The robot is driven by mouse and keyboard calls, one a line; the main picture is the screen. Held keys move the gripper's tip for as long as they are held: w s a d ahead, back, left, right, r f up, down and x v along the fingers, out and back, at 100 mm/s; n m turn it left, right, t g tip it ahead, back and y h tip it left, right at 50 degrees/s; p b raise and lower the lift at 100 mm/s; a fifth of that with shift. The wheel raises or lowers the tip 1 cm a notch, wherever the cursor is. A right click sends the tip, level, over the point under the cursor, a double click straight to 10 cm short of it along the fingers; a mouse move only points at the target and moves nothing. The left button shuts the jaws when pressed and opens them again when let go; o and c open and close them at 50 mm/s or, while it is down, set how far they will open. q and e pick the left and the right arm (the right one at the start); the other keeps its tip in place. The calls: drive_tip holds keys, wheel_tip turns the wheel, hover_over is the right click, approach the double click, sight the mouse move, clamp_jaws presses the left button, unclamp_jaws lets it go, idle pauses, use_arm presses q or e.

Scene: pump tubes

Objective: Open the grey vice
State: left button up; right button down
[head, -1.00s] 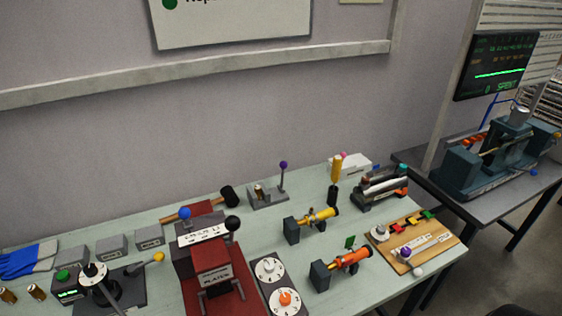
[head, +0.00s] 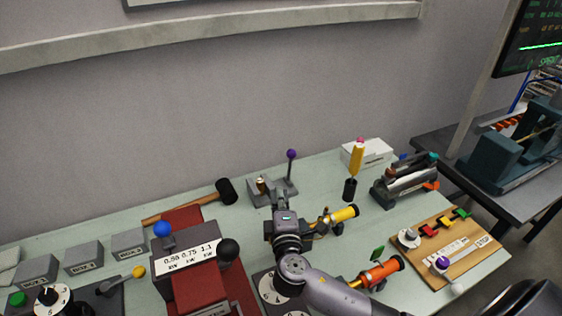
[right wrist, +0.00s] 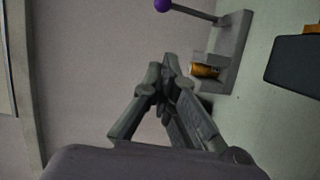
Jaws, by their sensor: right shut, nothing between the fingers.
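A small grey fixture, which looks like the grey vice (head: 258,196), stands at the back of the bench. Its upright lever ends in a purple ball (head: 291,154). A brass piece (head: 261,184) sits in it, and shows between grey blocks in the right wrist view (right wrist: 205,71). The vice's grey plate (right wrist: 235,45) and purple ball (right wrist: 162,5) are in that view too. My right gripper (head: 281,188) is just in front of the vice and hides part of it. Its fingertips (right wrist: 170,62) are together, empty, apart from the lever. My left gripper is not in view.
A yellow tool (head: 342,214) and an orange one (head: 382,272) lie right of my right arm. A black-headed mallet (head: 226,191) lies left of the vice. A red press (head: 200,285) stands front left. A yellow-handled tool (head: 356,160) stands upright to the right.

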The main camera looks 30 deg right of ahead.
drive_tip(key=p, duration=0.4)
hover_over(290, 167)
drive_tip(key=s+a, duration=0.3)
drive_tip(key=a, duration=0.1)
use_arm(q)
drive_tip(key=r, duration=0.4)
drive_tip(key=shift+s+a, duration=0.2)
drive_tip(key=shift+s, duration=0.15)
use_arm(e)
drive_tip(key=shift+w+d+r+n, duration=0.1)
drive_tip(key=shift+w+r+n, duration=0.1)
drive_tip(key=shift+w+n, duration=0.1)
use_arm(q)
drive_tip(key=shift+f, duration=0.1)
use_arm(e)
drive_tip(key=shift+d, duration=0.1)
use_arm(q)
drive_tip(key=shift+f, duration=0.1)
use_arm(e)
drive_tip(key=shift+d+r+m, duration=0.1)
drive_tip(key=shift+d+m, duration=0.15)
drive_tip(key=shift+m, duration=0.15)
